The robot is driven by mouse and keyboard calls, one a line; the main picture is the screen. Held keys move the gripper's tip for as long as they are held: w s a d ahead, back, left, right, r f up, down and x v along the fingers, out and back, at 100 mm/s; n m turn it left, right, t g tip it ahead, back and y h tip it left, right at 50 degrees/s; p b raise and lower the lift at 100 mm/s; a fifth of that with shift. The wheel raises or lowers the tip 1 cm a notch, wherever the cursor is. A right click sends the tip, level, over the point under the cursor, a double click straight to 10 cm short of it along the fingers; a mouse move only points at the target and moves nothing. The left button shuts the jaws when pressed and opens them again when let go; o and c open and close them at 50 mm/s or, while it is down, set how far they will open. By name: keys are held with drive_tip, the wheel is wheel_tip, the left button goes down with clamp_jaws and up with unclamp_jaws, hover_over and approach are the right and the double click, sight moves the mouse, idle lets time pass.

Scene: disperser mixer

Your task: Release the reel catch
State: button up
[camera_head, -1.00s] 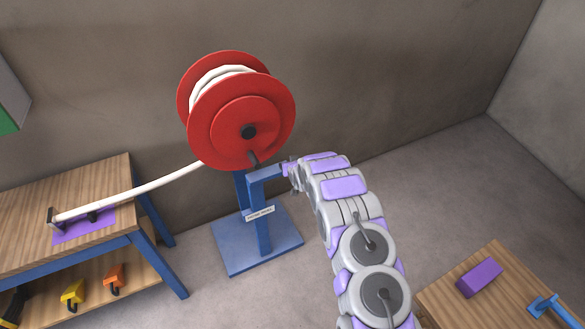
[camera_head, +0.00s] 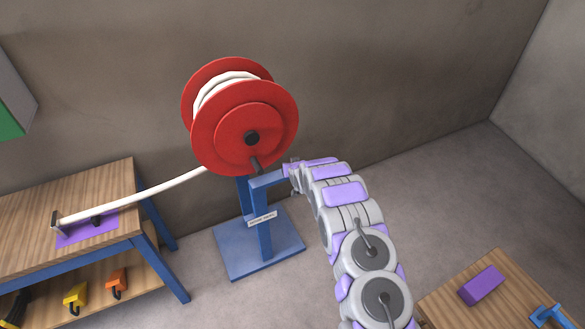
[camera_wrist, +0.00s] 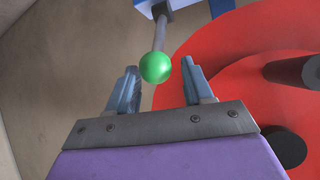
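The red reel (camera_head: 243,125), wound with white hose (camera_head: 228,88), stands on a blue stand (camera_head: 262,240) in the head view. In the wrist view, a green ball knob (camera_wrist: 156,67) on a thin grey rod (camera_wrist: 160,33) looks like the catch's handle. The rod runs up to a blue and white bracket (camera_wrist: 165,6). My gripper (camera_wrist: 160,85) is open, and its two fingers stand on either side of the knob, with visible gaps. The red reel (camera_wrist: 240,60) is close on the right. In the head view, my gripper's fingers and the knob are too small or hidden to make out.
A wooden bench (camera_head: 100,190) on the left holds the hose end on a purple plate (camera_head: 88,232). Yellow and orange tools lie on its lower shelf. A small table (camera_head: 450,305) at lower right bears a purple block (camera_head: 482,285). A dark peg (camera_wrist: 290,70) juts from the reel.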

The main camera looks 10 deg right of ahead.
drive_tip(key=shift+o, duration=0.6)
drive_tip(key=shift+s+f, duration=0.1)
drive_tip(key=shift+f, duration=0.05)
drive_tip(key=shift+s, duration=0.1)
drive_tip(key=shift+s+r, duration=0.2)
drive_tip(key=p+v, duration=0.1)
drive_tip(key=v, duration=1.5)
drive_tip(key=shift+s+r+p, duration=0.15)
drive_tip(key=shift+r+p, duration=0.1)
drive_tip(key=shift+p, duration=0.1)
